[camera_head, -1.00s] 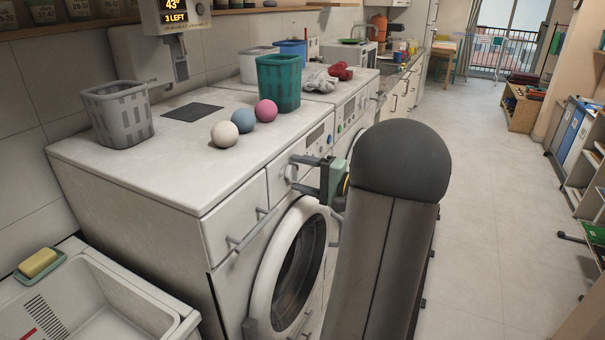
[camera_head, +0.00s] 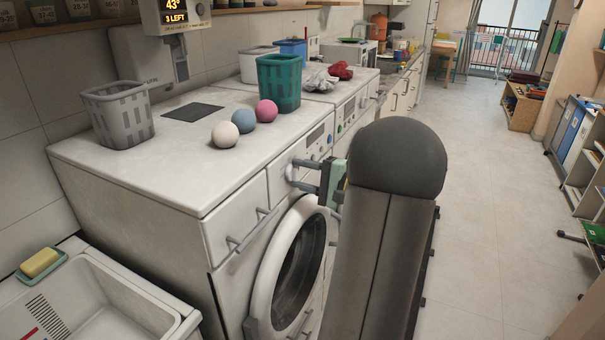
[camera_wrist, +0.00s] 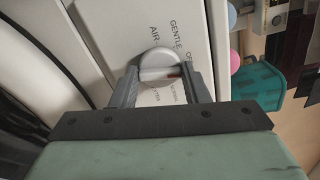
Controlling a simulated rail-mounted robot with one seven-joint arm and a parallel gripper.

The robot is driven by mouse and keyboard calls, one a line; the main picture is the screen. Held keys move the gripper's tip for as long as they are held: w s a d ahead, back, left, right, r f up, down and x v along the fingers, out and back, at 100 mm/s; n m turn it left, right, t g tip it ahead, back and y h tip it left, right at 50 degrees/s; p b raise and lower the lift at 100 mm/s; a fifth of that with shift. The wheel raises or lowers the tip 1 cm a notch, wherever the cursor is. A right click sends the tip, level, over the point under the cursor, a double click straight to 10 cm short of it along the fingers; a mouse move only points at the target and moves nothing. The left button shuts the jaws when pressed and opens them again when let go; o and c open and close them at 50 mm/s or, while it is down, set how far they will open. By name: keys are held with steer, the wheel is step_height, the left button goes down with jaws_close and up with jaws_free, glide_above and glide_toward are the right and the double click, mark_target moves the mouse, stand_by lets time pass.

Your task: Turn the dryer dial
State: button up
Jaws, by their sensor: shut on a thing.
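The dryer dial (camera_wrist: 160,68) is a round light-grey knob on the white front panel, seen in the wrist view. Printed words such as AIR and GENTLE stand around it. My gripper (camera_wrist: 160,76) is shut on the dial, with one finger on each side. In the head view my gripper (camera_head: 300,173) reaches the upper front panel of the near machine, the dryer (camera_head: 130,205), from the right. The dial shows there only in part behind the fingers. Some of the printed labels are hidden by my gripper.
A grey basket (camera_head: 118,115), white ball (camera_head: 224,134), blue ball (camera_head: 243,120), pink ball (camera_head: 266,111) and teal basket (camera_head: 279,83) stand on the dryer top. The round door (camera_head: 296,268) lies below the panel. A sink (camera_head: 100,305) is at lower left.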

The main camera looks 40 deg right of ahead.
steer(key=m+p, duration=0.2)
steer(key=m, duration=0.3)
steer(key=shift+m, duration=0.3)
stand_by(0.4)
steer(key=o, duration=1)
steer(key=shift+c, duration=0.2)
steer(key=shift+s, duration=0.1)
steer(key=b+v, duration=0.2)
steer(key=v, duration=1.5)
steer(key=shift+s, duration=0.15)
steer(key=shift+f, duration=0.1)
